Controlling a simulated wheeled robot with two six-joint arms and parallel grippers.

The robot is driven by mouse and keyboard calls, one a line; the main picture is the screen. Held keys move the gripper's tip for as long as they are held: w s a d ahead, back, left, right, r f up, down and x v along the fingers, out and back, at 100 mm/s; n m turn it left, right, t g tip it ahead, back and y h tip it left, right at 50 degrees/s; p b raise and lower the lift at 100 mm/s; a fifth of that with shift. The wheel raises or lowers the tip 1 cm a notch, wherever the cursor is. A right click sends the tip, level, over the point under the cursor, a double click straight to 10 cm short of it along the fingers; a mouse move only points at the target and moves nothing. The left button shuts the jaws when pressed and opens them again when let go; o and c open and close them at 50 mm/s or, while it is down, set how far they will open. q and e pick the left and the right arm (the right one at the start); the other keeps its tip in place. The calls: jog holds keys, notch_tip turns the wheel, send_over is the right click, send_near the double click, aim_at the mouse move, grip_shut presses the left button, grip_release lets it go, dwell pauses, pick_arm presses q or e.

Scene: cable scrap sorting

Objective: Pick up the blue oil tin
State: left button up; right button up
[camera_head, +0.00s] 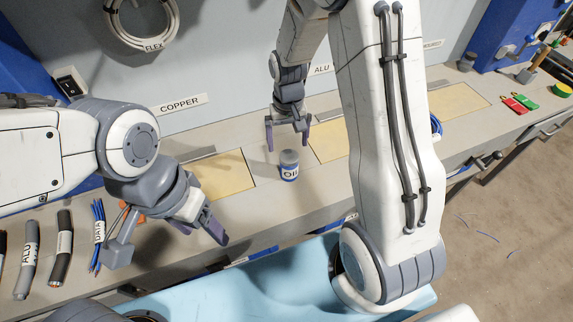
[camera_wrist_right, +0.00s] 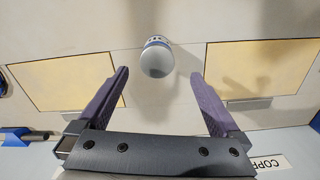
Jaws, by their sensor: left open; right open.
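The blue oil tin (camera_head: 289,168) stands upright on the grey workbench, with a grey top and a pale label reading "OI" in part. My right gripper (camera_head: 288,145) is open and empty, behind the tin in the head view. In the right wrist view the tin (camera_wrist_right: 157,60) shows from its rounded grey top, ahead of and between the tips of my open right gripper (camera_wrist_right: 160,73), apart from both fingers. My left gripper (camera_head: 204,236) is open and empty near the bench's front edge, left of the tin.
Yellow panels (camera_head: 222,176) lie in the bench on both sides of the tin. Labelled cable pieces (camera_head: 64,245) and a blue cable bundle (camera_head: 98,232) lie at the left. Red (camera_head: 514,104) and green tags lie far right. Bench around the tin is clear.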

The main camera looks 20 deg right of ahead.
aim_at(290, 156)
jog(key=f, duration=0.5)
jog(key=shift+w+d+f+p, duration=0.15)
jog(key=shift+d+f+p, duration=0.2)
jog(key=shift+f, duration=0.6)
notch_tip(290, 156, down, 4)
jog(key=shift+a+f+p, duration=0.15)
jog(key=shift+p, duration=0.65)
grip_shut()
